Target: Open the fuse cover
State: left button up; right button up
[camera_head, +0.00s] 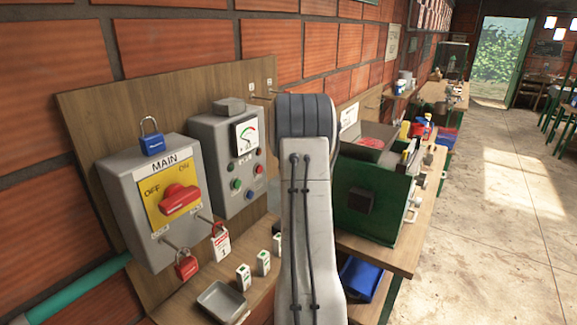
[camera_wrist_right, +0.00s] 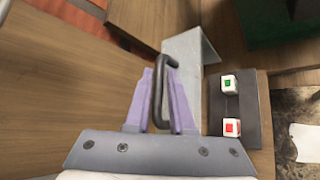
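In the right wrist view, the two purple fingers of my right gripper (camera_wrist_right: 158,82) stand on either side of a dark curved handle (camera_wrist_right: 160,62). I cannot tell whether both fingers press on it. A grey panel (camera_wrist_right: 188,50) shows just behind the handle; it may be the fuse cover, but I cannot tell whether the handle belongs to it. In the head view my own arm hides this area and the right gripper. The left gripper is not in view.
A grey MAIN switch box (camera_head: 125,204) with a red knob (camera_head: 180,199) and a grey control box (camera_head: 222,137) hang on the wooden board. A red padlock (camera_head: 186,265) and a metal tray (camera_head: 222,302) are below. A green machine (camera_head: 373,195) stands right of my arm.

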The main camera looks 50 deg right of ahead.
jog(key=shift+o, duration=0.9)
jog(key=shift+f, duration=0.1)
jog(key=shift+s, duration=0.1)
jog(key=shift+s+a+b, duration=0.25)
jog(key=shift+a+b, duration=0.05)
jog(key=shift+b, duration=0.1)
jog(key=b+v, duration=0.3)
jog(key=v, duration=0.7)
jog(key=shift+w+d+r+b, duration=0.15)
jog(key=shift+r+b, duration=0.15)
jog(key=shift+b, duration=0.1)
